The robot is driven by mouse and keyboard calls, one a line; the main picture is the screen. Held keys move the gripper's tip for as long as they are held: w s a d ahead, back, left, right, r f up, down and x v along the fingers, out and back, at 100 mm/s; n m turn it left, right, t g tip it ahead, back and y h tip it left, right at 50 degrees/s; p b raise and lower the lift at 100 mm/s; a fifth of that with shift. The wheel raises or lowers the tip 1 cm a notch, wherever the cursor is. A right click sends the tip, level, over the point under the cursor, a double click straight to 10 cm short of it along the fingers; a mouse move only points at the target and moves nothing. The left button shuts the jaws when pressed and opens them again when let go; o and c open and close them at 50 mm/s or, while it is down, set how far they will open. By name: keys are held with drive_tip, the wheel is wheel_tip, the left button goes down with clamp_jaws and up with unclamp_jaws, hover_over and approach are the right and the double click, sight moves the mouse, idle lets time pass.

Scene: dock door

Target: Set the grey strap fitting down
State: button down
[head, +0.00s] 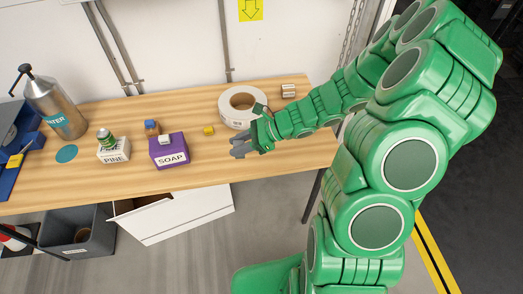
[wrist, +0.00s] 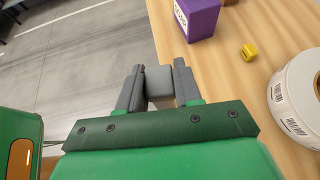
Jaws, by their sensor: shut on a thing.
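My gripper (wrist: 158,84) is shut on the grey strap fitting (wrist: 159,80), a small grey block between the two grey fingers in the wrist view. Part of it is hidden by the fingers and the gripper body. In the head view my gripper (head: 240,148) is at the front edge of the wooden table (head: 285,165), right of the purple SOAP box (head: 168,149) and in front of the white label roll (head: 243,104). The fitting cannot be made out there. Its height above the table is hard to tell.
A yellow cube (head: 209,130) lies behind and left of my gripper. The PINE box (head: 113,150), teal disc (head: 66,154) and metal bottle (head: 57,108) are farther left. Small white blocks (head: 288,90) stand at the back right. The table's right front is clear. A grey bin (head: 80,232) is below.

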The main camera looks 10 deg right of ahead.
drive_tip(key=c, duration=1.9)
unclamp_jaws()
drive_tip(key=w+d+f+m+t, duration=0.1)
drive_tip(key=w+d, duration=0.1)
drive_tip(key=d, duration=0.2)
drive_tip(key=w+d+f+m+t, duration=0.1)
drive_tip(key=w+d, duration=0.2)
drive_tip(key=d, duration=0.2)
drive_tip(key=w+d+f+m+t+h, duration=0.1)
drive_tip(key=w+d, duration=0.1)
drive_tip(key=d, duration=0.2)
drive_tip(key=shift+w+d+f, duration=0.3)
drive_tip(key=shift+w+f, duration=0.05)
drive_tip(key=shift+f, duration=4.05)
clamp_jaws()
drive_tip(key=shift+f, duration=0.1)
drive_tip(key=o, duration=1.1)
unclamp_jaws()
